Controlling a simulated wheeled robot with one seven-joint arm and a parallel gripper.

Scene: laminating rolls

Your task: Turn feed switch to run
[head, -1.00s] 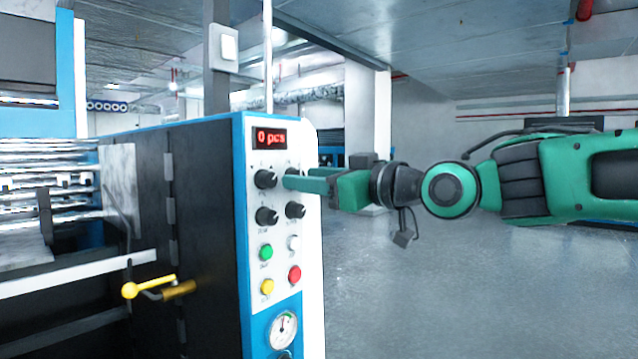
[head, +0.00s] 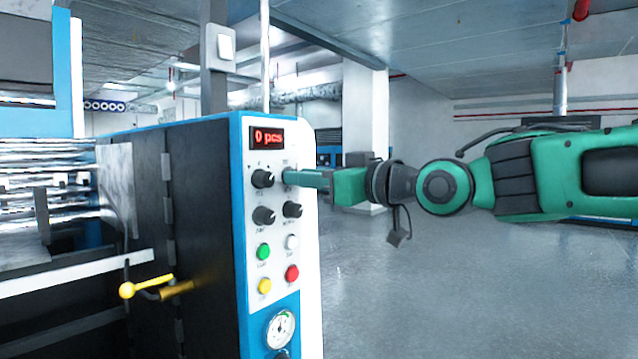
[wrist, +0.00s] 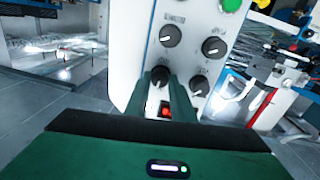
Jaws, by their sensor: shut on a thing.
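The control panel (head: 278,235) has a red "0 pcs" display (head: 267,137) and two rows of black rotary knobs. My gripper (head: 288,177) reaches in from the right and is shut on the upper right knob, which the fingers mostly hide in the head view. In the wrist view the panel appears upside down, and this knob (wrist: 160,76) sits between the fingertips. The upper left knob (head: 263,179) is free beside it. The lower left knob (head: 264,215) and lower right knob (head: 292,210) are below. The labels are too small to read, so I cannot tell which knob is named feed.
Below the knobs are green (head: 263,251), white (head: 292,242), yellow (head: 264,286) and red (head: 292,273) buttons, and a gauge (head: 281,329). A yellow-knobbed lever (head: 127,290) sticks out at the machine's left side. The floor to the right is open.

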